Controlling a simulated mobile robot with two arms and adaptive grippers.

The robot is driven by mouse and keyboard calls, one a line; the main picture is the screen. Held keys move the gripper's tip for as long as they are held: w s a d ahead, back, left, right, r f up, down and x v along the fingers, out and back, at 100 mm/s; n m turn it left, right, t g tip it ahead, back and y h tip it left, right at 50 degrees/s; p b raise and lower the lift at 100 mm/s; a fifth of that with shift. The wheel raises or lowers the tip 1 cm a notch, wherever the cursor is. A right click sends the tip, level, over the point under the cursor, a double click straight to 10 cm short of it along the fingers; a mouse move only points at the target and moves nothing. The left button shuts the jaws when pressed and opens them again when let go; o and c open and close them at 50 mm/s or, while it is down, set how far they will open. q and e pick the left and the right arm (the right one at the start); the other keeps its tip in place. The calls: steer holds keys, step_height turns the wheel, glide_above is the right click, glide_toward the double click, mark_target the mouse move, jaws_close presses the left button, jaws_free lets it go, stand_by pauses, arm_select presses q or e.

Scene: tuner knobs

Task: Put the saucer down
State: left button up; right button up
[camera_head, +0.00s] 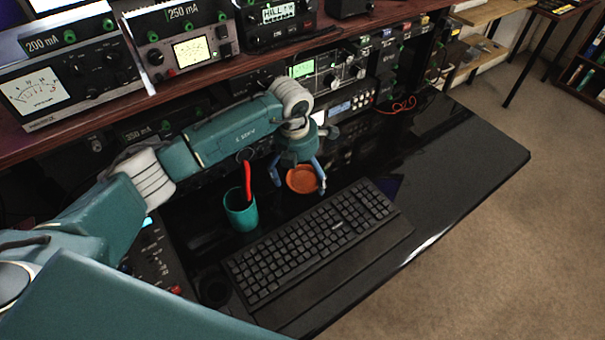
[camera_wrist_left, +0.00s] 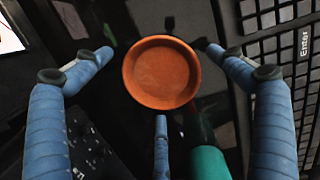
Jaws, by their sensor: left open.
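The saucer (camera_head: 302,180) is a small round orange-brown dish. In the head view it lies on the glossy black desk, just beyond the keyboard. In the left wrist view the saucer (camera_wrist_left: 162,72) shows whole, face up and empty. My left gripper (camera_head: 299,184) is directly above it with blue fingers spread. In the wrist view the fingertips of the left gripper (camera_wrist_left: 160,75) stand apart around the saucer, with dark gaps between them and its rim. The exact height of the fingertips above the desk is hard to tell. My right gripper is not in view.
A teal cup (camera_head: 240,210) with a red item in it stands left of the saucer. A black keyboard (camera_head: 310,245) lies in front. Radio equipment (camera_head: 345,108) lines the back under a shelf. The desk's right side (camera_head: 460,150) is clear.

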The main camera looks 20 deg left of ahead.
mark_target(298, 184)
arm_select(q)
steer(key=shift+r, duration=0.4)
step_height(298, 184, up, 11)
steer(key=s+b, duration=0.1)
steer(key=shift+s+a+r, duration=0.15)
steer(key=shift+a+r, duration=0.05)
steer(key=shift+a, duration=0.2)
steer(key=shift+s+f, duration=0.1)
